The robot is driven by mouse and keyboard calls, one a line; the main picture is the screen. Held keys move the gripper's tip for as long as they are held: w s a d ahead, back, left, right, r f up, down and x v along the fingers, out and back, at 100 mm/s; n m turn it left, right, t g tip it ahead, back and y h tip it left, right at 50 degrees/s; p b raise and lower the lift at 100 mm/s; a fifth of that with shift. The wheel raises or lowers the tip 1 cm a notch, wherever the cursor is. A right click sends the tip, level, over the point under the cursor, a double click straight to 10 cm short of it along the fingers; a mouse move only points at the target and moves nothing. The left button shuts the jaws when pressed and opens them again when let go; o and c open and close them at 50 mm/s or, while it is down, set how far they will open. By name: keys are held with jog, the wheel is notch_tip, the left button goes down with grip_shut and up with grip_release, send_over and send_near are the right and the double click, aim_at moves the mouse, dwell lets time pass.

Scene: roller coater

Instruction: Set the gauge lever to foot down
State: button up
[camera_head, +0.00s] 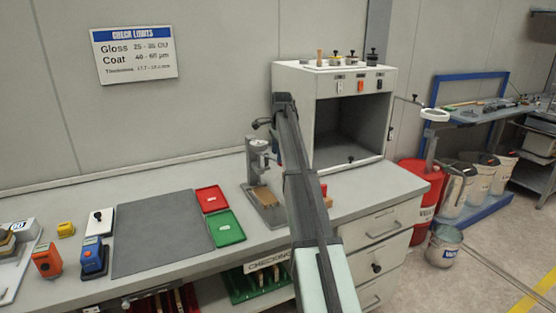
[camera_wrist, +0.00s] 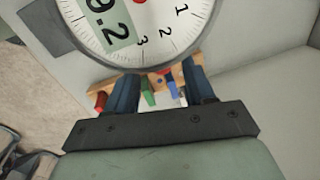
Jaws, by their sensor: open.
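The gauge (camera_head: 259,143) stands upright on its stand on the bench, just left of my arm in the head view. In the wrist view its round dial (camera_wrist: 150,22) fills the top, with a green display reading about 9.2 and a red needle hub. My gripper (camera_wrist: 160,76) is open close below the dial, with two dark blue fingers apart. A wooden bar (camera_wrist: 180,71) with red, green and blue pegs shows between and beside the fingers; I cannot tell its distance. I cannot make out the gauge lever or its position in either view. In the head view my arm hides the gripper's fingers.
A white cabinet (camera_head: 290,90) with an open front stands right of my arm. Red (camera_head: 212,198) and green (camera_head: 226,229) trays and a grey mat (camera_head: 160,235) lie left of the gauge. Orange (camera_head: 46,260) and blue (camera_head: 93,257) handheld devices stand at the far left.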

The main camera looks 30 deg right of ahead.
jog(key=shift+w+f, duration=0.15)
jog(key=shift+f, duration=0.7)
jog(key=shift+w+f, duration=0.15)
jog(key=shift+f, duration=0.65)
grip_shut()
